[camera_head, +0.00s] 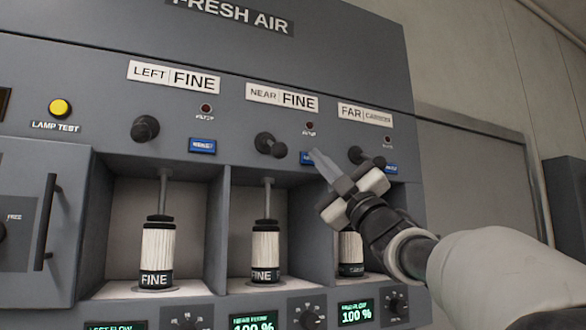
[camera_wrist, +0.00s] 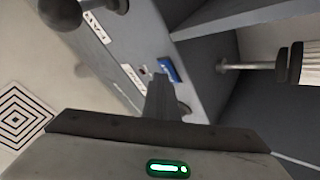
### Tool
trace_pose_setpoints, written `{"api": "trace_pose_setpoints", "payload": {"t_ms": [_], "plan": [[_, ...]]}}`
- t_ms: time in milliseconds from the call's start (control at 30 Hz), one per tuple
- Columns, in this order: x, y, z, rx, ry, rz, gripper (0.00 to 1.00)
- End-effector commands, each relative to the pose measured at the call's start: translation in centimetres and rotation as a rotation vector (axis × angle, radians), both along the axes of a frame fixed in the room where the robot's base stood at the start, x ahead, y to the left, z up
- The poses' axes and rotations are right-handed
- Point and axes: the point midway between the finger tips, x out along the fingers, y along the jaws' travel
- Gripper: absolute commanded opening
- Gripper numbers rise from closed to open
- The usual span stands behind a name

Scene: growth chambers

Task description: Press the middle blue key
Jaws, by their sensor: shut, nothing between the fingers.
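The middle blue key (camera_head: 306,158) sits on the grey panel below the NEAR FINE label, right of a black knob. It is partly hidden behind my fingertips. The left blue key (camera_head: 202,146) is in clear view, and the right blue key (camera_head: 391,168) shows beyond my gripper. My gripper (camera_head: 318,157) is shut and empty, with its tips in front of the middle key; I cannot tell whether they touch it. In the wrist view a blue key (camera_wrist: 172,69) shows just beyond the shut fingers (camera_wrist: 160,82); which key it is cannot be told for certain.
Black knobs (camera_head: 270,145) stick out beside the keys. Below are open bays with white ribbed FINE filters (camera_head: 265,250) on stems. A yellow lamp test button (camera_head: 60,109) and a door handle (camera_head: 47,222) are at left. Dials and green displays (camera_head: 355,313) run along the bottom.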

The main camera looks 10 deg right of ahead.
Motion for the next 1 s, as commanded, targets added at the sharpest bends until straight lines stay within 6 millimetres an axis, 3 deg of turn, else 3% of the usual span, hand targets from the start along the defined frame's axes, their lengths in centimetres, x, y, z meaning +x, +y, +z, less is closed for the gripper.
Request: {"api": "trace_pose_setpoints", "payload": {"t_ms": [600, 1000], "plan": [[-1.4, -0.5, -0.1, -0.001, 0.000, -0.001, 0.00], [-5.1, -1.7, -0.2, 0.000, -0.003, -0.001, 0.00]]}}
